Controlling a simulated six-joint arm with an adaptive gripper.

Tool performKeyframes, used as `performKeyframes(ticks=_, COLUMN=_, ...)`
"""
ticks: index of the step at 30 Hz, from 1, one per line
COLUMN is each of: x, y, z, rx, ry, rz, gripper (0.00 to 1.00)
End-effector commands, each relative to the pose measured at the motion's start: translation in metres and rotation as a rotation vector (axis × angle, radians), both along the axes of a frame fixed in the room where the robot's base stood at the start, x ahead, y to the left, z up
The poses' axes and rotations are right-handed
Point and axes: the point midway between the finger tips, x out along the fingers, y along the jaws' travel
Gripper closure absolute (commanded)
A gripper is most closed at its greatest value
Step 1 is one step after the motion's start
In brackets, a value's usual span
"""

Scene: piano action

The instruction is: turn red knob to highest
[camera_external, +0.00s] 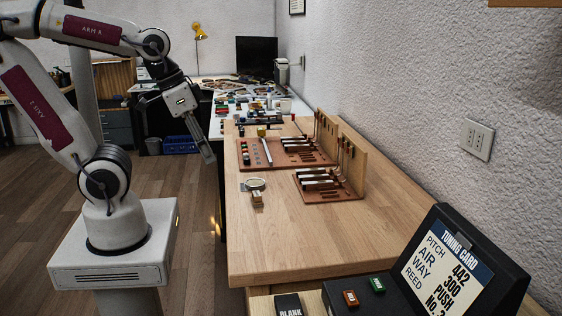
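No red knob can be made out for certain. A small red block-like piece (350,298) sits on the dark box at the bottom right, beside a similar green piece (377,285); whether either is a knob is unclear. More small red parts on the far table are too small to identify. My gripper (208,156) hangs in the air left of the wooden bench, pointing down, far from the red piece and touching nothing visible. Its finger opening is too small to judge.
The wooden bench (300,243) has a clear front half. A tuning card (445,262) reads pitch 442, air 300. A wall bounds the right.

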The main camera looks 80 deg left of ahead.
Motion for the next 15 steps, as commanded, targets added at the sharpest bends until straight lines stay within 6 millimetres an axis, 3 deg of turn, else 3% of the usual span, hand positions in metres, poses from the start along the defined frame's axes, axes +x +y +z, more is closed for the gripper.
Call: performKeyframes(ticks=15, x=0.044, y=0.083, z=-0.013, rx=-0.039, ry=0.119, rz=0.246, gripper=0.66)
